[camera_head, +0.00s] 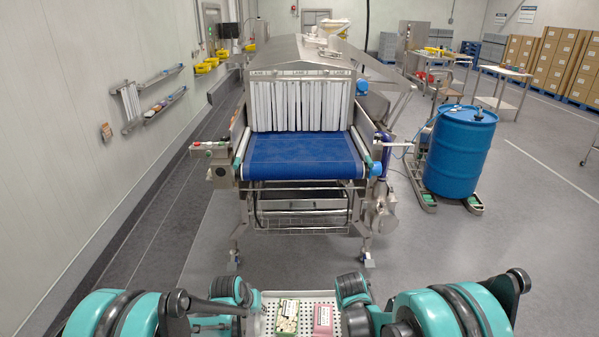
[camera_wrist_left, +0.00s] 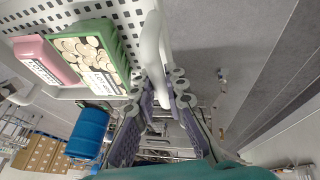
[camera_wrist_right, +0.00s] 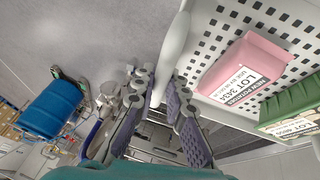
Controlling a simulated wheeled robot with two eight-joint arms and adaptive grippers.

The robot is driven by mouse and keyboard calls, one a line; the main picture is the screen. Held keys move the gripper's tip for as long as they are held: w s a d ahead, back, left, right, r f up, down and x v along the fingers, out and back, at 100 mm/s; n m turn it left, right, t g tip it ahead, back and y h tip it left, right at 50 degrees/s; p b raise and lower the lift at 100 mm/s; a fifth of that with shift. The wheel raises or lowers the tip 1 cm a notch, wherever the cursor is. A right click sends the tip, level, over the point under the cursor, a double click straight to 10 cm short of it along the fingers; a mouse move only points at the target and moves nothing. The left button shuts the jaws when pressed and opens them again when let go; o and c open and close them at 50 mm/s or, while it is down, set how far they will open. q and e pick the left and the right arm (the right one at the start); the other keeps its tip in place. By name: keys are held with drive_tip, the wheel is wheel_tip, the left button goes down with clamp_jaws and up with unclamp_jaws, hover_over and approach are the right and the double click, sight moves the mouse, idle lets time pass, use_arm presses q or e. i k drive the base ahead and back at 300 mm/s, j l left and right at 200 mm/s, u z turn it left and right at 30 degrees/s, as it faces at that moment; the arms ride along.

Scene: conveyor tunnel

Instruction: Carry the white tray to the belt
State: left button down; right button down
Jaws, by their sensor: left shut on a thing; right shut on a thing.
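The white tray (camera_head: 267,312) is at the bottom of the head view, held between my two arms, with its near part cut off. It is perforated and carries a green pack (camera_head: 286,316) and a pink pack (camera_head: 323,318). My left gripper (camera_wrist_left: 160,95) is shut on a white handle (camera_wrist_left: 153,45) at one side of the tray. My right gripper (camera_wrist_right: 160,88) is shut on the handle (camera_wrist_right: 175,45) at the other side. The blue belt (camera_head: 300,158) lies ahead, its surface clear, running under white strip curtains. The tray is apart from it.
A blue drum (camera_head: 460,152) stands on a wheeled base to the right of the conveyor. A wall with shelves (camera_head: 152,93) runs along the left. Floor is free between me and the conveyor frame. Stacked cartons (camera_head: 555,63) are at the back right.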

sight(301, 146)
drive_tip(key=i, duration=1.2)
drive_tip(key=l+z, duration=0.05)
drive_tip(key=l, duration=0.05)
